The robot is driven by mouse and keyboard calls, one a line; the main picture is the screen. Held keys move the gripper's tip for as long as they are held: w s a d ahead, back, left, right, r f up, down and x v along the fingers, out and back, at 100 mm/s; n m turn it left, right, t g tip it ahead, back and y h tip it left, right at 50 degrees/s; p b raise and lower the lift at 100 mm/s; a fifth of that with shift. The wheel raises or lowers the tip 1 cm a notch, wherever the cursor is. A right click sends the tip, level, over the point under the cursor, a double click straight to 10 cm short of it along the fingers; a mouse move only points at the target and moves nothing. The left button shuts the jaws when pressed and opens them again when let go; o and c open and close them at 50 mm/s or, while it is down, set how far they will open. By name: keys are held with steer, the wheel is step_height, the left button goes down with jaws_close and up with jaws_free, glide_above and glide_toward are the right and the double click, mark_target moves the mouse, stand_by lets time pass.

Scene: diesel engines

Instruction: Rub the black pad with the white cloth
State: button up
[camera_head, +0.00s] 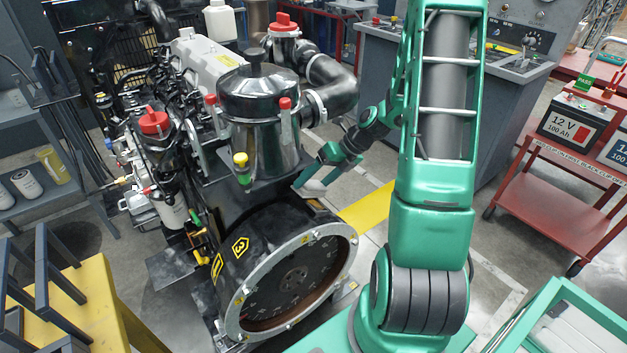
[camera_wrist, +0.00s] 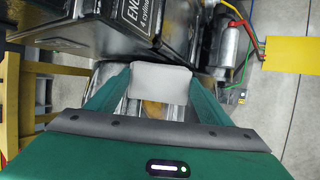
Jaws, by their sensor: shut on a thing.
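My gripper (camera_head: 312,182) is beside the right side of the engine, just above and behind the round flywheel housing. It is shut on the white cloth (camera_head: 316,187), a small pale piece at its tips. In the wrist view the cloth (camera_wrist: 160,82) sits flat between the two green fingers of my gripper (camera_wrist: 158,95). I cannot clearly make out a separate black pad. Black engine surfaces lie close to the cloth in both views, and I cannot tell whether the cloth touches any of them.
The engine's black canister (camera_head: 258,105) and black elbow pipe (camera_head: 335,85) stand close to my arm. A red cart (camera_head: 560,175) with batteries is at right, a grey console (camera_head: 480,80) behind. A yellow stand (camera_head: 95,300) is at lower left.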

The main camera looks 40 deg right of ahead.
mark_target(315, 196)
steer(key=shift+a+f, duration=0.2)
steer(key=shift+f, duration=0.15)
steer(key=shift+s+d+r, duration=0.1)
steer(key=shift+s, duration=3.8)
steer(key=shift+w, duration=3.9)
steer(key=shift+r, duration=0.1)
steer(key=shift+d+r, duration=0.5)
steer(key=shift+r, duration=0.35)
steer(key=shift+d+r, duration=0.45)
steer(key=shift+r, duration=0.35)
steer(key=shift+d+r, duration=0.5)
steer(key=shift+r, duration=0.35)
